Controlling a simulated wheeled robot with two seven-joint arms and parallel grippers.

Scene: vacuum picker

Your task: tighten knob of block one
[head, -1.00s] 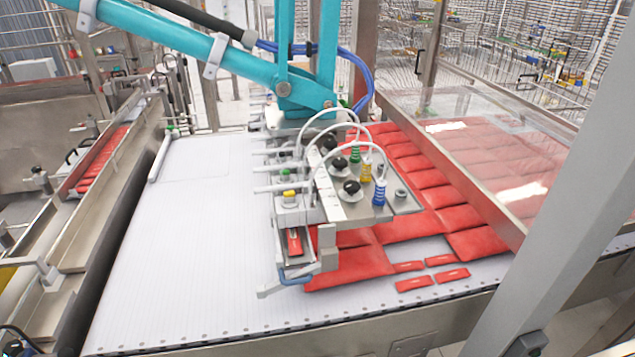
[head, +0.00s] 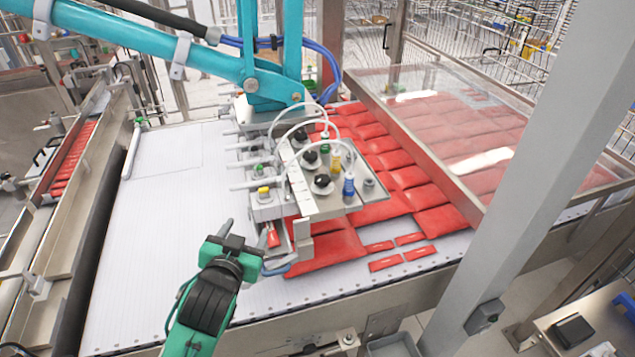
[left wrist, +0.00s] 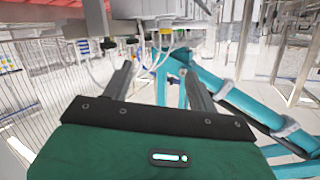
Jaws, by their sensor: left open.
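The picker head (head: 300,185) is a grey metal plate hanging over the white belt. Several black knobs (head: 323,181) stand on the plate, and small blocks line its left side, the nearest with a yellow knob (head: 263,190) and the one behind with a green knob (head: 257,168). Which is block one I cannot tell. My left gripper (head: 238,238) is in front and to the left of the nearest block, apart from it. In the left wrist view its two fingers (left wrist: 157,68) are spread with nothing between them. My right gripper is not in view.
Red packs (head: 375,213) lie on the white belt (head: 165,220) under and right of the head. A teal picker arm (head: 150,52) holds the head from above. A clear cover (head: 440,120) and a grey post (head: 520,180) stand at right. The belt's left side is clear.

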